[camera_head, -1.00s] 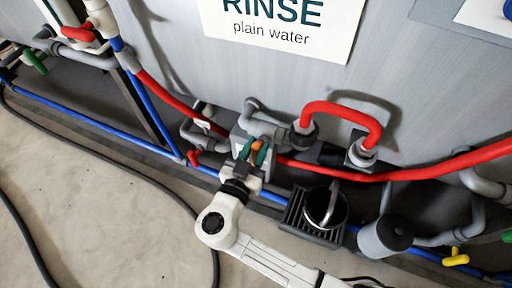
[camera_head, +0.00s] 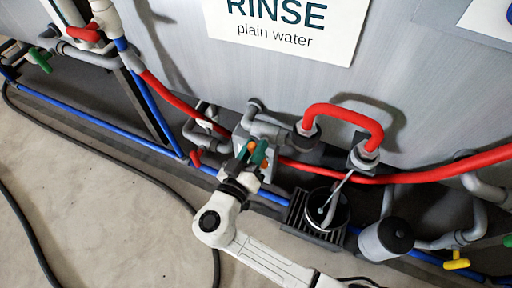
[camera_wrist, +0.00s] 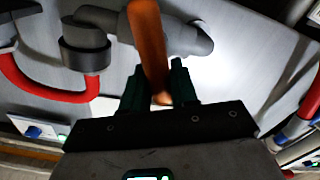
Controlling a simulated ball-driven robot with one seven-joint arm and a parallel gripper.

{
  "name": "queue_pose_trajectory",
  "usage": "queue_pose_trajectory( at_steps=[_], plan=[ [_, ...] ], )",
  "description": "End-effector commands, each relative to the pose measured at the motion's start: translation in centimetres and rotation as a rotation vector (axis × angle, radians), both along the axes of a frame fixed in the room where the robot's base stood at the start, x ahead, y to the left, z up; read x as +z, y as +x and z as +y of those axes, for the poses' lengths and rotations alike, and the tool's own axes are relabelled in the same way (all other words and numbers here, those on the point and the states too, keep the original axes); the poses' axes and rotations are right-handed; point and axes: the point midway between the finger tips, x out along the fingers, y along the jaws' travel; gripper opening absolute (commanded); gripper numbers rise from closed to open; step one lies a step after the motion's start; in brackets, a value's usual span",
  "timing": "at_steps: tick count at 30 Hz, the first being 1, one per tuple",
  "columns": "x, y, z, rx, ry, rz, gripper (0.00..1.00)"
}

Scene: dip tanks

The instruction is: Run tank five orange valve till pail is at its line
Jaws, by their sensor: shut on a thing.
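My gripper (camera_head: 252,154) is shut on the orange valve handle (camera_head: 252,145) low on the grey tank. In the wrist view the handle (camera_wrist: 148,40) stands between the dark green fingers and hides part of the grey pipe behind. The dark pail (camera_head: 341,215) stands on a slatted black stand (camera_head: 296,212), right of my gripper. A thin pale streak (camera_head: 340,187) runs from above into the pail; I cannot tell surely whether it is water. Something small and greenish shows inside. The pail's line and level are too small to read.
The tank's sign (camera_head: 285,30) reads "RINSE plain water"; no tank number shows. A red looped hose (camera_head: 345,112), red valve handle (camera_head: 195,158), yellow valve handle (camera_head: 456,261) and grey canister (camera_head: 384,239) are nearby. A black cable (camera_head: 110,158) crosses the floor, otherwise clear at lower left.

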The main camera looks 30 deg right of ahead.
Motion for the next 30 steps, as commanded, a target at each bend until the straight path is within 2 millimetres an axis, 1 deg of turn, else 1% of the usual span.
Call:
queue_pose_trajectory(
  at_steps=[9, 26, 27, 30],
  plan=[
    [-0.18, 0.26, 0.25, 0.001, -0.084, 0.117, 0.00],
    [-0.27, 0.31, 0.30, 0.002, -0.104, 0.143, 0.00],
    [-0.27, 0.31, 0.30, 0.002, -0.104, 0.143, 0.31],
    [-0.27, 0.31, 0.28, 0.002, -0.103, 0.144, 0.41]
  ],
)
